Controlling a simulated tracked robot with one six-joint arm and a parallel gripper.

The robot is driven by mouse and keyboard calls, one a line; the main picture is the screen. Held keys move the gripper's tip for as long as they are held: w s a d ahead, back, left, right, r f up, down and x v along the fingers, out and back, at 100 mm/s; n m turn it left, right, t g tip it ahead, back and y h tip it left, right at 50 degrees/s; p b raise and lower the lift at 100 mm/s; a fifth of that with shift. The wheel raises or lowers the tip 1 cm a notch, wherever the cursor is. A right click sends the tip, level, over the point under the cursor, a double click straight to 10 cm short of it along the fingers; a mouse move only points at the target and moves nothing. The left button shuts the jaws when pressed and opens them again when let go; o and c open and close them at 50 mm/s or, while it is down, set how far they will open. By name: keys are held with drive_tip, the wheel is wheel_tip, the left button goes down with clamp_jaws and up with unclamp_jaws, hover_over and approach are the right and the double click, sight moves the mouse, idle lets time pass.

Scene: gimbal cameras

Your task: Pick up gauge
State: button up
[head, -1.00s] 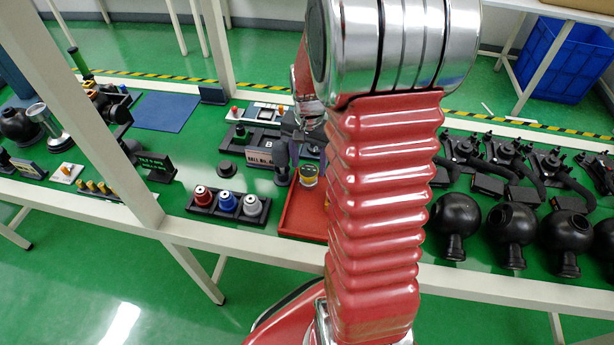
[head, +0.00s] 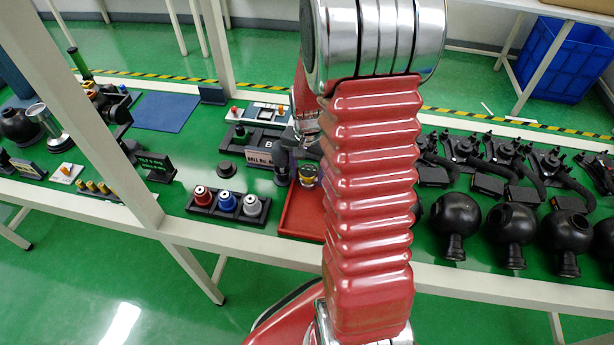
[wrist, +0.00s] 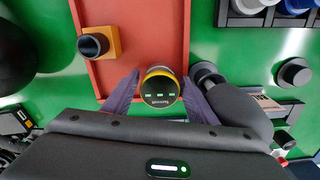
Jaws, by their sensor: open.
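The gauge (wrist: 160,88) is a round piece with a dark face, small green marks and a yellow band. In the wrist view it sits between the two dark purple fingers of my open gripper (wrist: 160,80), with a small gap visible on the left. In the head view the gauge (head: 308,174) shows at the back end of the red tray (head: 297,215), beside one dark finger. My arm hides the rest of the gripper there. I cannot tell whether a finger touches the gauge.
An orange block with a black round opening (wrist: 97,43) lies on the red tray. A dark rounded handle (wrist: 240,110) stands close to the right finger. A black rack (head: 228,207) with red, blue and grey pieces is left of the tray. Black spheres (head: 455,220) stand to the right.

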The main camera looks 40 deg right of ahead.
sight(308, 172)
drive_tip(key=shift+c, duration=0.7)
drive_tip(key=c, duration=0.7)
wheel_tip(308, 172, up, 18)
drive_tip(key=shift+r, duration=0.1)
drive_tip(key=shift+s, duration=0.1)
idle(0.5)
